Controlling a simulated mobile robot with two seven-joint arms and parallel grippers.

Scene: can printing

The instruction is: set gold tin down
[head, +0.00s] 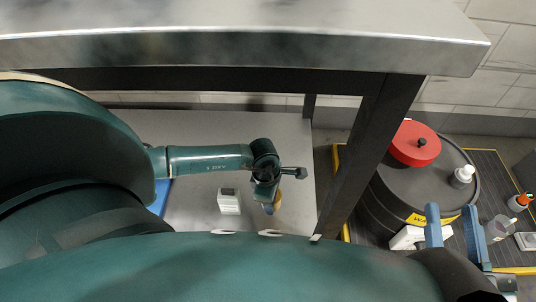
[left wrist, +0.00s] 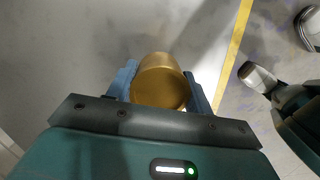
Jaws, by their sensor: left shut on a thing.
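The gold tin (left wrist: 158,80) sits between the two blue fingers of my left gripper (left wrist: 162,84) in the left wrist view, and the gripper is shut on it. I cannot tell whether the tin touches the surface below. My right gripper (head: 453,228) is at the lower right of the head view, with its blue fingers apart and nothing visible between them.
A small white box (head: 229,201) stands on the shelf left of the left gripper. The steel tabletop (head: 240,50) is above, with a dark table leg (head: 362,150) to the right. A black drum (head: 400,195) with a red disc (head: 415,143) stands beyond the leg.

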